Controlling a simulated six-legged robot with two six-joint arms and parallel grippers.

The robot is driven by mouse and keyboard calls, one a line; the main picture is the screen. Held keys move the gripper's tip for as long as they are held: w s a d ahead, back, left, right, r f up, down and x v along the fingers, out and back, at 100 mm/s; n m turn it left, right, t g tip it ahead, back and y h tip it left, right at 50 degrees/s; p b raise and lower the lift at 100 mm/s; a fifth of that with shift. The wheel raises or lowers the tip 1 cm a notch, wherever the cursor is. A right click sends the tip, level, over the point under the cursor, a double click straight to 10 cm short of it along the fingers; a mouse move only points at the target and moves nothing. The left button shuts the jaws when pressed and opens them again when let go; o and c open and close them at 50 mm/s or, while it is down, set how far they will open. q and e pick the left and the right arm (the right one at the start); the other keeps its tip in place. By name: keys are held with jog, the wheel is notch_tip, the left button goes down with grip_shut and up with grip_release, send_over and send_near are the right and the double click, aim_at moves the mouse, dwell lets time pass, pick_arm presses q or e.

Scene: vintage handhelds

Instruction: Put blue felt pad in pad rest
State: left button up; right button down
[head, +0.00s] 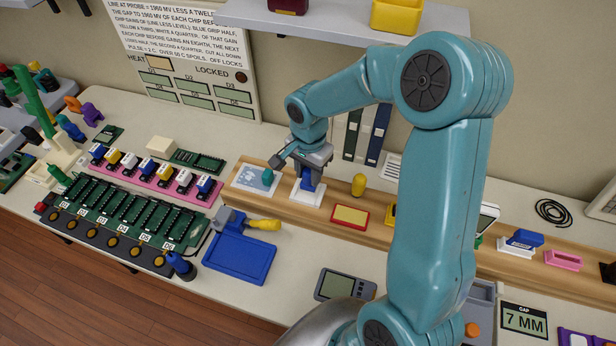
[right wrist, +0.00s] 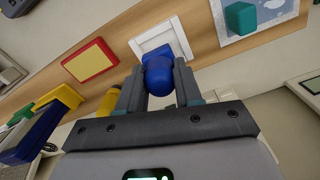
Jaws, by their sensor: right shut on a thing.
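My right gripper (head: 309,172) reaches down over the wooden strip at the back of the bench. It is shut on the blue felt pad (head: 307,184), gripping its rounded upper part. In the right wrist view the pad (right wrist: 159,82) sits between the two fingers. A white square frame, which looks like the pad rest (head: 307,198), lies right below; it also shows in the right wrist view (right wrist: 146,44). The pad's lower end overlaps the frame's opening. I cannot tell whether it touches the bottom. My left gripper is not in view.
A card with a teal block (head: 268,177) lies left of the frame. A red-rimmed yellow pad (head: 350,216) and a yellow rounded piece (head: 359,185) stand to the right. Upright dark blue strips (head: 377,135) are behind. A blue tray (head: 240,258) lies in front.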

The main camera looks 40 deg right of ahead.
aim_at(307, 179)
jog(key=f, duration=0.2)
jog(key=shift+w+f, duration=0.25)
jog(key=shift+f, duration=0.15)
jog(key=shift+s+r, duration=0.1)
jog(key=shift+s, duration=0.05)
jog(key=shift+f+b, duration=0.25)
jog(key=shift+b, duration=0.05)
jog(key=c, duration=0.8)
grip_release()
jog(key=shift+o, duration=0.2)
jog(key=shift+r, duration=0.1)
